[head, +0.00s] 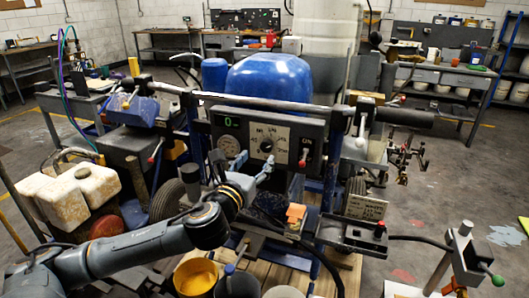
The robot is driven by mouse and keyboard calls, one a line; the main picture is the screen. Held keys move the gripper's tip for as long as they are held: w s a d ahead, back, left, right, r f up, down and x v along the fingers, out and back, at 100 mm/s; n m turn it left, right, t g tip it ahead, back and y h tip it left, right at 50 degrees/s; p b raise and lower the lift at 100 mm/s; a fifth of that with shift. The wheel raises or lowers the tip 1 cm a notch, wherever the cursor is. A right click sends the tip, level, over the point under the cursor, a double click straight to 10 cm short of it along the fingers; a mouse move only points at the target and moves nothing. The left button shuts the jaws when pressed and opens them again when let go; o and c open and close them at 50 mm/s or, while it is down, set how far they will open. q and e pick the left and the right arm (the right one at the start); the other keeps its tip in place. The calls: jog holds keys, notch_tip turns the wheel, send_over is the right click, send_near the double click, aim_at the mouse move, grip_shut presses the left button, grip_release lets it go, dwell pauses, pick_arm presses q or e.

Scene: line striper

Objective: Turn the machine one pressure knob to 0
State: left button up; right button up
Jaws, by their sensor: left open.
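The line striper's dark control panel (258,113) stands in the middle of the head view. It bears a white dial plate (270,132) with a dark round pressure knob (267,146) at its centre. The plate's markings are too small to read surely. A small green display (230,124) seems to show a 0. My left gripper (264,169) is open, just below the knob and in front of the panel's lower edge. Whether its fingertips touch the panel is not clear. Nothing shows between its fingers. My right gripper is not in view.
A round gauge (229,147) sits left of the knob, and a red-tipped switch (304,154) right of it. A handlebar (270,103) runs above the panel. Buckets (196,277) stand below on a wooden pallet. White jugs (53,200) are at left.

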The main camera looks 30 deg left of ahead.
aim_at(266, 148)
pick_arm(q)
jog(key=x, duration=0.6)
jog(key=shift+w, duration=0.25)
jog(key=shift+c, duration=0.2)
grip_shut()
